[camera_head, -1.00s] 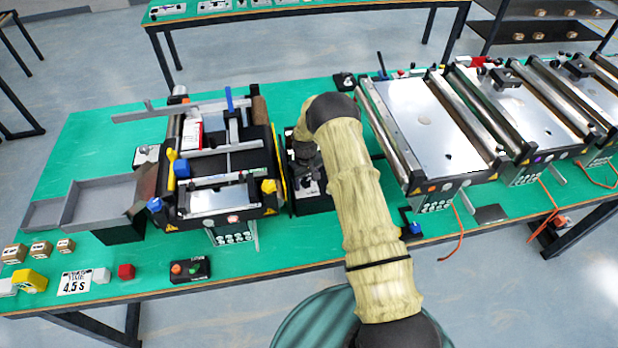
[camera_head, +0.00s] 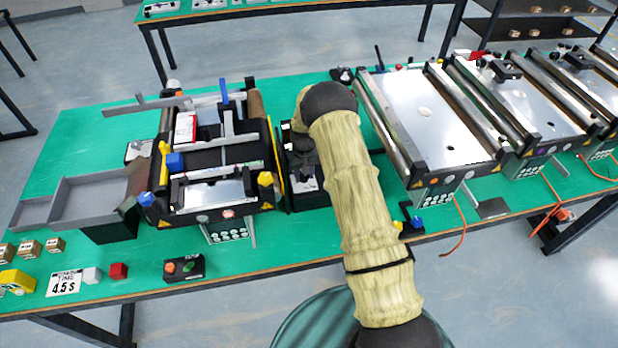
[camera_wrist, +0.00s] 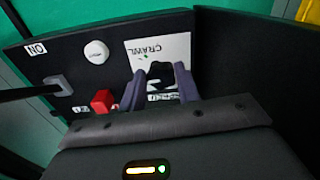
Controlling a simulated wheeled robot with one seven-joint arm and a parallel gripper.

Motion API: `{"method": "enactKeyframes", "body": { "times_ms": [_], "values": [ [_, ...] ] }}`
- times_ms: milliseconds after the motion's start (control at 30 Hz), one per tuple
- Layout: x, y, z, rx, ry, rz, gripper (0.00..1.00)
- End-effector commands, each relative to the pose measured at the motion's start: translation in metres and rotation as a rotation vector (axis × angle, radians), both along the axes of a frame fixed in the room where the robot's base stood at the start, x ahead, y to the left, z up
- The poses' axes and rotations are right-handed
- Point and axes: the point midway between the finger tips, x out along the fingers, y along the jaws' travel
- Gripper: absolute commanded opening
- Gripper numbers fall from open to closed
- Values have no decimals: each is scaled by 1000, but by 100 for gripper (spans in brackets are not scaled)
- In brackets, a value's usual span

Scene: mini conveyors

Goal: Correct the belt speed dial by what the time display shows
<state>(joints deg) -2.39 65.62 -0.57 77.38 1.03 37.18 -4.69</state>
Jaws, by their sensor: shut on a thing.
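The time display (camera_head: 64,284) is a white card at the front left of the table in the head view and reads 4.5 S. The belt speed dial (camera_wrist: 164,48) has a white plate on a dark panel in the wrist view; the word CRAWL is readable on it, and other lettering is partly hidden. My gripper (camera_wrist: 161,74) is shut on the dial's black knob (camera_wrist: 160,72), one finger on each side. In the head view, the dark control box (camera_head: 309,198) stands beside the left conveyor, with my arm covering part of it.
A red button (camera_wrist: 102,101), a white button (camera_wrist: 96,52) and a grey switch (camera_wrist: 57,85) marked ON are close to my fingers. The left conveyor (camera_head: 214,215) stands left of the box, and another conveyor (camera_head: 425,110) stands right. A small button box (camera_head: 184,268) is at the front edge.

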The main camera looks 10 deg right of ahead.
Motion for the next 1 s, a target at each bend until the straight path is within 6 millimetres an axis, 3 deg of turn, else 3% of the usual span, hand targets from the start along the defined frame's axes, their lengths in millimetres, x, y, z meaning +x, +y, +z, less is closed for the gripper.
{"method": "enactKeyframes", "body": {
  "times_ms": [433, 467, 567, 1000],
  "values": [
    [3, -6, 2, -1, -10, -91, 10],
    [3, -6, 2, -1, -10, -92, 36],
    [3, -8, 2, 0, -8, -94, 54],
    [2, -9, 9, -2, -6, -95, 54]
  ]
}}
